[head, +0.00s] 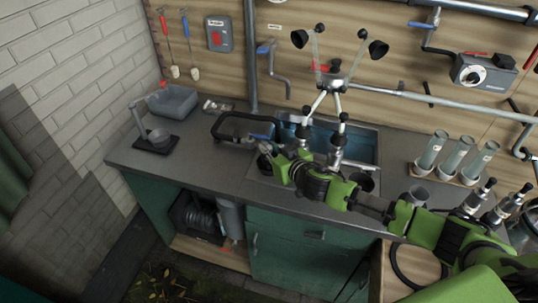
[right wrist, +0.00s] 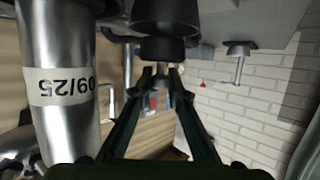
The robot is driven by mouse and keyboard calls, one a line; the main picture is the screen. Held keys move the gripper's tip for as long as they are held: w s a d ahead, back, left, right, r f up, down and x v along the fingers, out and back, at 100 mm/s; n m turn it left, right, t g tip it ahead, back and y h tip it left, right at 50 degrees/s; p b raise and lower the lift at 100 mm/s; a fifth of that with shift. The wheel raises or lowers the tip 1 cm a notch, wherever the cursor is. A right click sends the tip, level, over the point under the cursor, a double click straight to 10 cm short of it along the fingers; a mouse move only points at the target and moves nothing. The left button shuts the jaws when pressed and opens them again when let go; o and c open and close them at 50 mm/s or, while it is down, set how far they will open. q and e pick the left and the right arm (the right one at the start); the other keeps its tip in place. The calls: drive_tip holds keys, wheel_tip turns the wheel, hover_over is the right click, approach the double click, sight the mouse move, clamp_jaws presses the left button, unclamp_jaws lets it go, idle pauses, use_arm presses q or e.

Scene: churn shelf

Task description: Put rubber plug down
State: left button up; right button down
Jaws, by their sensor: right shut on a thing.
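My right gripper (head: 272,152) reaches in from the right over the front edge of the sink. In the right wrist view, its two fingers (right wrist: 161,78) close on the lower part of a dark round piece, which looks like the black rubber plug (right wrist: 164,24). In the head view the plug is small and dark at the gripper tip, and I cannot tell it clearly from the fingers. Whether it touches anything below is unclear. The sink (head: 367,146) has a blue basin, partly covered by my arm. My left gripper is not in view.
A metal cluster with black cups (head: 334,84) stands over the sink. Glass tubes (head: 455,156) stand on the right. A grey tub (head: 173,101) and a black-based stand (head: 155,143) are on the left. A labelled metal cylinder (right wrist: 60,85) is close beside the gripper.

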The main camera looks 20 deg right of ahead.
drive_tip(key=shift+w+a+f, duration=0.1)
drive_tip(key=shift+w+f, duration=0.2)
drive_tip(key=shift+f, duration=0.05)
wheel_tip(320, 180, down, 3)
drive_tip(key=shift+s+r+p, duration=0.1)
drive_tip(key=shift+p, duration=0.2)
drive_tip(key=shift+f+b, duration=0.35)
drive_tip(key=c, duration=2)
unclamp_jaws()
drive_tip(key=shift+r, duration=0.1)
drive_tip(key=shift+o, duration=0.2)
